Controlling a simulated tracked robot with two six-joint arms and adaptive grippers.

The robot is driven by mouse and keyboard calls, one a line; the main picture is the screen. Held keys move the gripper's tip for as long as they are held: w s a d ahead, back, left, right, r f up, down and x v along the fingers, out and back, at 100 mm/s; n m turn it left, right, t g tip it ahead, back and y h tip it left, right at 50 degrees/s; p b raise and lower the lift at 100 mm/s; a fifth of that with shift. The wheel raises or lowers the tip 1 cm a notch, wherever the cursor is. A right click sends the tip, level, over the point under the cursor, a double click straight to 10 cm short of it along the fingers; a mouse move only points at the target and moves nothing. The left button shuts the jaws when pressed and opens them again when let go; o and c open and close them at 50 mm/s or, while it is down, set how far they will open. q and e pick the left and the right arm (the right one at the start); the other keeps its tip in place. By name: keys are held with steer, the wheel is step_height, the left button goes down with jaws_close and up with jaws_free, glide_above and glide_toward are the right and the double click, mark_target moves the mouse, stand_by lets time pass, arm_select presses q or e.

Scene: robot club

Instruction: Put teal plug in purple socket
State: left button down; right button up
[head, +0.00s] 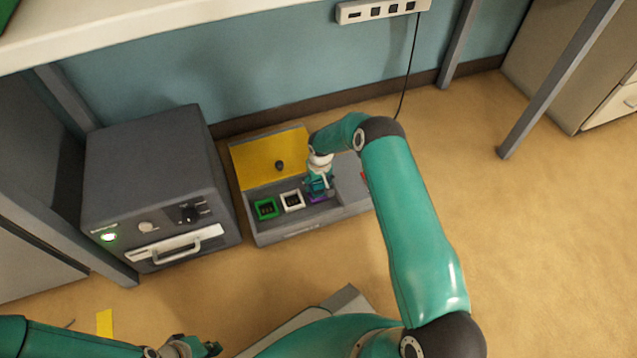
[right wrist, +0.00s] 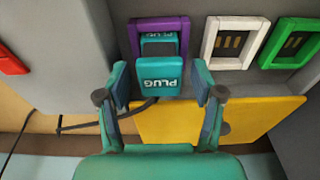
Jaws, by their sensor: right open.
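The teal plug (right wrist: 159,76), lettered PLUG, stands in the purple-framed socket (right wrist: 134,38) in the right wrist view. Its back end sticks out of the frame toward my gripper; how deep it sits I cannot tell. My right gripper (right wrist: 161,98) is open, with one finger on either side of the plug's back end and a gap to each. In the head view my right gripper (head: 319,186) is over the purple socket (head: 318,198), and mostly hides the plug. My left gripper (head: 207,348) is at the bottom edge, partly cut off; its jaws are unclear.
A white socket (head: 291,201) and a green socket (head: 266,209) sit beside the purple one in the grey box. The box has a yellow panel (head: 262,158). A dark grey machine (head: 150,160) stands close at the left. Floor at the right is clear.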

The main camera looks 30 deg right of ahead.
step_height(320, 180, up, 11)
steer(key=s+p, duration=0.1)
steer(key=p, duration=0.3)
steer(key=s+a+f+n+y, duration=0.1)
steer(key=s+a+y, duration=0.1)
steer(key=s+a, duration=0.5)
steer(key=s+a+f+y, duration=0.15)
steer(key=s+a, duration=0.35)
steer(key=a, duration=0.5)
steer(key=s+a+r, duration=0.1)
steer(key=s+a, duration=0.2)
steer(key=s, duration=0.4)
steer(key=s+a+r, duration=0.2)
steer(key=s+a, duration=0.1)
steer(key=s, duration=0.5)
steer(key=shift+a+g+y, duration=0.35)
steer(key=shift+g+y, duration=0.05)
steer(key=shift+y, duration=0.05)
steer(key=shift+s+r, duration=0.1)
step_height(320, 180, up, 40)
steer(key=p, duration=4)
steer(key=shift+p, duration=0.35)
